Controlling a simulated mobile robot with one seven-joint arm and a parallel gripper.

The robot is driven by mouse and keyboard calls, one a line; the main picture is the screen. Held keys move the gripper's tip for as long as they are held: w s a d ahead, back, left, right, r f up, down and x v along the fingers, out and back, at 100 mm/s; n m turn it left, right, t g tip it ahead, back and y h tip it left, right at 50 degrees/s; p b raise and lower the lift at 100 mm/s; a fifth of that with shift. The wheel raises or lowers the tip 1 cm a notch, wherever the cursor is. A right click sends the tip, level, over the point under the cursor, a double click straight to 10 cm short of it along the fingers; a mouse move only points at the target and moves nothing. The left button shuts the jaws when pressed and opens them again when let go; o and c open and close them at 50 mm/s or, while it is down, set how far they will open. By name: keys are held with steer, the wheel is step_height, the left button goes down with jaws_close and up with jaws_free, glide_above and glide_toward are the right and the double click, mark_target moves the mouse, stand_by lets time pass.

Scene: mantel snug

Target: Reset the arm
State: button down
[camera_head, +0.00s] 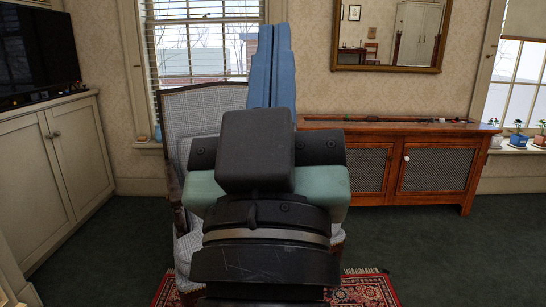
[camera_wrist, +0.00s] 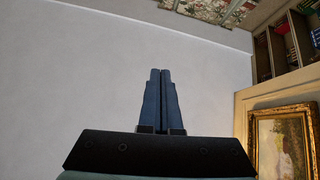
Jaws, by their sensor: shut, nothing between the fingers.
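My gripper (camera_wrist: 160,72) shows in the wrist view with its two blue fingers side by side, shut and empty. In the head view the same blue fingers (camera_head: 269,65) point upward, in front of the window and wall. My arm fills the lower middle of the head view and hides part of what stands behind it. In the wrist view the fingers stand against a plain pale surface, touching nothing.
A checked armchair (camera_head: 195,115) stands behind my arm on a red patterned rug (camera_head: 362,290). A wooden cabinet (camera_head: 440,170) is right, under a mirror (camera_head: 388,35). A pale cupboard (camera_head: 60,165) with a television (camera_head: 38,52) is left. Dark carpet at right is clear.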

steer(key=s+r+m+t+y+p, duration=0.1)
steer(key=s+r+p, duration=0.2)
steer(key=r+p, duration=3.3)
step_height(320, 180, up, 4)
steer(key=shift+f, duration=0.2)
steer(key=shift+a, duration=0.1)
